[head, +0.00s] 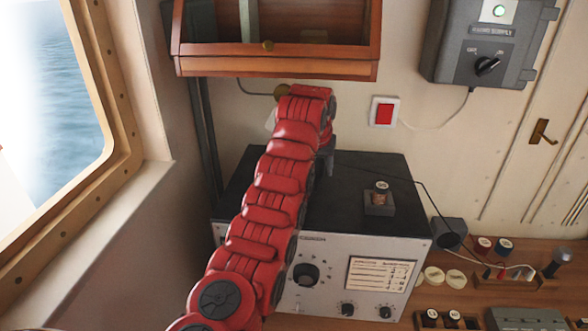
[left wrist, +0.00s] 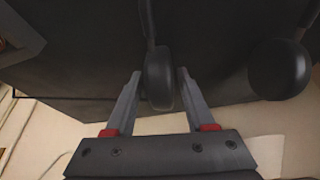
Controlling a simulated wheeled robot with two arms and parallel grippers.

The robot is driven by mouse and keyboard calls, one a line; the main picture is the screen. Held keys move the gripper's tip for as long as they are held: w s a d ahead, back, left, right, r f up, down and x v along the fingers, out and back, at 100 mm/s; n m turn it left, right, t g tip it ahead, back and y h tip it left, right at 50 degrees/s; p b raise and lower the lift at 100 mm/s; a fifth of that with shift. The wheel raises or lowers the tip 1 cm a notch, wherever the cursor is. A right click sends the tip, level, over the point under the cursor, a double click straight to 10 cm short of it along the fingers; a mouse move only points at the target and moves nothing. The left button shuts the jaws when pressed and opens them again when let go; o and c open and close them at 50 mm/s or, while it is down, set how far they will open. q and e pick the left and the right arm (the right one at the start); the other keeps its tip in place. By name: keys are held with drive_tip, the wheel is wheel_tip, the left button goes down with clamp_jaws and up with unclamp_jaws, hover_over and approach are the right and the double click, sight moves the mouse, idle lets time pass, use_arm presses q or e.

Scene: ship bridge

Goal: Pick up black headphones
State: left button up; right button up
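In the left wrist view the black headphones show as two dark round ear cups against a dark surface. One ear cup (left wrist: 160,78) lies between the two grey fingers of my left gripper (left wrist: 159,73); the other is at the right. Thin gaps seem to remain on both sides of the cup, so the fingers look open around it. In the head view my left gripper (head: 325,160) shows only as a grey piece past the end of my red arm, over the back of the black-topped radio unit (head: 340,190). My arm hides the headphones there. My right gripper is not in view.
A wooden cabinet (head: 277,68) hangs on the wall just above my arm. A small block with a knob (head: 380,199) stands on the unit's top. A thin black cable (head: 424,188) runs right to the wooden desk (head: 553,292), which holds several small parts. A window (head: 60,100) is at left.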

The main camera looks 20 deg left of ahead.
use_arm(q)
drive_tip(key=c, duration=0.7)
clamp_jaws()
drive_tip(key=shift+r, duration=0.15)
